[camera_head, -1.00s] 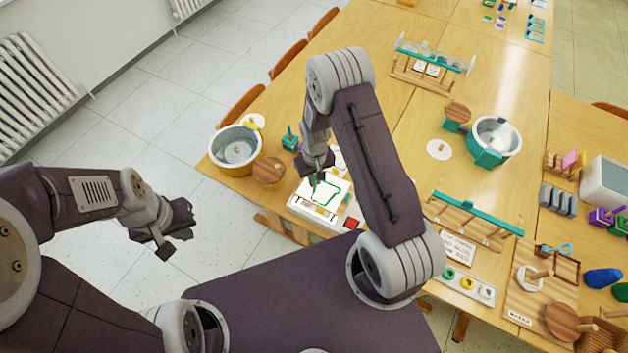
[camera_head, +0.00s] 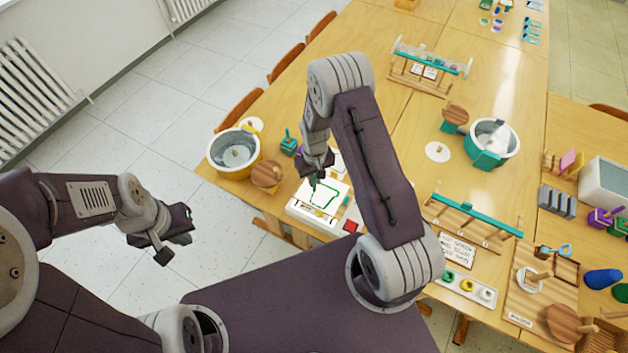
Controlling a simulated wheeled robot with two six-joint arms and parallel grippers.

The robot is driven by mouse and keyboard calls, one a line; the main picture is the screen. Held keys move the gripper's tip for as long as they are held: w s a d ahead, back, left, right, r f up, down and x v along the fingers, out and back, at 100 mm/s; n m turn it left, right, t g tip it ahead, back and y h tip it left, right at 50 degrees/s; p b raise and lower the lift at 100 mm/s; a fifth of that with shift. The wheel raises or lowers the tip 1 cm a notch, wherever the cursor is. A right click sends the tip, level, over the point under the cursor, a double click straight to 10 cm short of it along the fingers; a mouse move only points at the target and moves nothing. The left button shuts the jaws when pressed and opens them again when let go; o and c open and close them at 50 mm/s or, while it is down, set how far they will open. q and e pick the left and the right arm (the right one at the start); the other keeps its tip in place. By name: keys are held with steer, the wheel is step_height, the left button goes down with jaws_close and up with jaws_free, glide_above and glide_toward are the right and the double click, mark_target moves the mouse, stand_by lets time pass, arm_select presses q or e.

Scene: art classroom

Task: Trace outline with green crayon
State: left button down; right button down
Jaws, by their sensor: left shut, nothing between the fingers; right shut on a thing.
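A white drawing board (camera_head: 333,211) lies at the near left edge of the table, with a green outline (camera_head: 327,206) on its sheet. My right gripper (camera_head: 316,179) is over the far left part of the board. It is shut on a thin green crayon (camera_head: 314,186), mostly hidden by the fingers. The crayon points down at the sheet near the outline's upper left; I cannot tell whether its tip touches. My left gripper (camera_head: 186,228) is shut and empty, over the floor left of the table.
A teal-topped wooden rack (camera_head: 475,215) stands to the right.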

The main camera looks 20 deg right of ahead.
steer(key=shift+w, duration=0.1)
steer(key=shift+w+d, duration=0.25)
stand_by(0.3)
steer(key=shift+w, duration=0.25)
stand_by(0.4)
step_height(320, 180, up, 4)
steer(key=p, duration=0.3)
stand_by(0.5)
stand_by(0.4)
